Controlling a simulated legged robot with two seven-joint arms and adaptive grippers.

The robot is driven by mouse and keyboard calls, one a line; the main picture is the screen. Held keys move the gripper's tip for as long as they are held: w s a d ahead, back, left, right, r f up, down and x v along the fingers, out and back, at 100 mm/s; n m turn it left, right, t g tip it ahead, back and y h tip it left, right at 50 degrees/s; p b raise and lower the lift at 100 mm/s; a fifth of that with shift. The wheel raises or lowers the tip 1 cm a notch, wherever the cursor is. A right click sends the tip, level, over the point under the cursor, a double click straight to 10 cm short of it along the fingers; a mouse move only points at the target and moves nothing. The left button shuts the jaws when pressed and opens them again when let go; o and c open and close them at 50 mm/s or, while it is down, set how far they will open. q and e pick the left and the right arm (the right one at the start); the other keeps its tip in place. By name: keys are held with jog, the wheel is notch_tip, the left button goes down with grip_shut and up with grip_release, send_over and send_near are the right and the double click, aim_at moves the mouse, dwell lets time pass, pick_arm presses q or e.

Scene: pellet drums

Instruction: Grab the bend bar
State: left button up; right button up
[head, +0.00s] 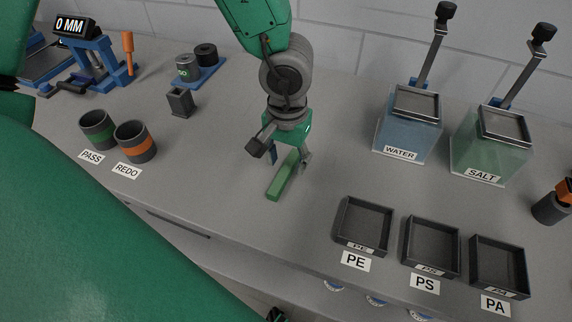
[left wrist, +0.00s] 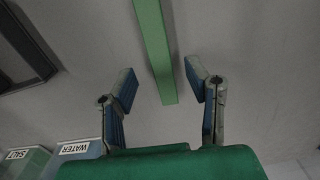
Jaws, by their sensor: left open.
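The bend bar (head: 283,178) is a plain green bar lying on the grey bench near the middle of the head view. In the left wrist view the bar (left wrist: 154,48) runs from the top edge down, and its near end lies between the finger lines. My left gripper (head: 289,158) is over the bar's far end, pointing down. It is open, with one finger on each side of the bar and visible gaps in the left wrist view (left wrist: 160,78). Its height above the bench is hard to judge.
Black PE (head: 364,226), PS (head: 431,246) and PA (head: 499,266) trays stand at right. WATER (head: 410,122) and SALT (head: 488,142) tanks stand behind. PASS (head: 98,130) and REDO (head: 135,142) cups and a 0 MM device (head: 90,62) are left. Bench beside the bar is clear.

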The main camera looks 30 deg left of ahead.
aim_at(286, 168)
pick_arm(q)
jog(key=shift+w+f, duration=0.1)
jog(key=shift+f, duration=1.4)
jog(key=shift+a, duration=0.25)
grip_shut()
jog(key=shift+d+r, duration=0.1)
jog(key=shift+d, duration=0.05)
